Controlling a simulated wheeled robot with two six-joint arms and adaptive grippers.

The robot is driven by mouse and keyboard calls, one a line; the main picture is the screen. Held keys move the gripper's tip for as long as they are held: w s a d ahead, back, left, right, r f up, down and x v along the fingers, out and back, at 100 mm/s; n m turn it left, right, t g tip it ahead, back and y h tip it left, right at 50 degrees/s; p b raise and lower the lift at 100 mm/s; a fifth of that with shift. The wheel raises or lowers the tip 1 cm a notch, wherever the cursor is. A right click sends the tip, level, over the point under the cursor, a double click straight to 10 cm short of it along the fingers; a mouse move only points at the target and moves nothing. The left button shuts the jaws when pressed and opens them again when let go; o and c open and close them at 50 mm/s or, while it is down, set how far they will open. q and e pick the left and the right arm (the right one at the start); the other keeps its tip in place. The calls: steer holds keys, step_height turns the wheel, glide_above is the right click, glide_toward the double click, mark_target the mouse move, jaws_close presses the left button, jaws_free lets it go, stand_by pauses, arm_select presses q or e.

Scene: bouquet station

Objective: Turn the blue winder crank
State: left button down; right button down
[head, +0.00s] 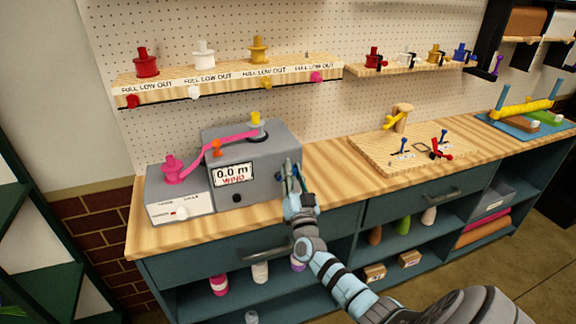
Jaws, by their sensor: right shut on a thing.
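The grey winder box (265,148) stands on the wooden bench at left, its display (233,175) reading "0.0 m WIND". A pink ribbon (215,147) runs from a pink spool (172,168) on the low unit, past an orange guide (216,148), to the yellow-topped spindle (255,119) on the box. My right gripper (290,178) is at the right side of the box, shut on the blue crank there. The fingers mostly hide the crank, so its angle cannot be made out. My left gripper is not in view.
A low grey unit (180,208) adjoins the box at left. Right of my gripper the bench (335,175) is clear up to a wooden board (415,165) with small tools. Shelves (215,85) with spools hang above. A blue tray (515,124) lies at far right.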

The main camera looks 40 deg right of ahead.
steer(key=m, duration=0.1)
steer(key=f+m+g+h+p, duration=0.1)
steer(key=m, duration=0.1)
steer(key=d+m+g+p, duration=0.1)
steer(key=m, duration=0.1)
steer(key=shift+s+f+h, duration=0.2)
steer(key=shift+s+h, duration=0.05)
steer(key=shift+h, duration=0.15)
steer(key=f+m+g+p, duration=0.1)
steer(key=m, duration=0.1)
steer(key=f+m+g+p, duration=0.1)
steer(key=m, duration=0.2)
steer(key=m+g+p, duration=0.1)
steer(key=m, duration=0.2)
steer(key=shift+s+d+f+p, duration=0.15)
steer(key=shift+d+f+p, duration=0.15)
steer(key=shift+f, duration=0.1)
steer(key=shift+a+f+m+g+y+p, duration=0.15)
steer(key=shift+f+m+g+p, duration=0.25)
steer(key=shift+m, duration=0.6)
steer(key=shift+a+f+m+g+y+p, duration=0.1)
steer(key=shift+f+m+g+y+p, duration=0.3)
steer(key=shift+m, duration=0.6)
steer(key=c, duration=1.7)
jaws_free()
steer(key=shift+o, duration=1.2)
steer(key=shift+w, duration=0.25)
steer(key=shift+h, duration=0.25)
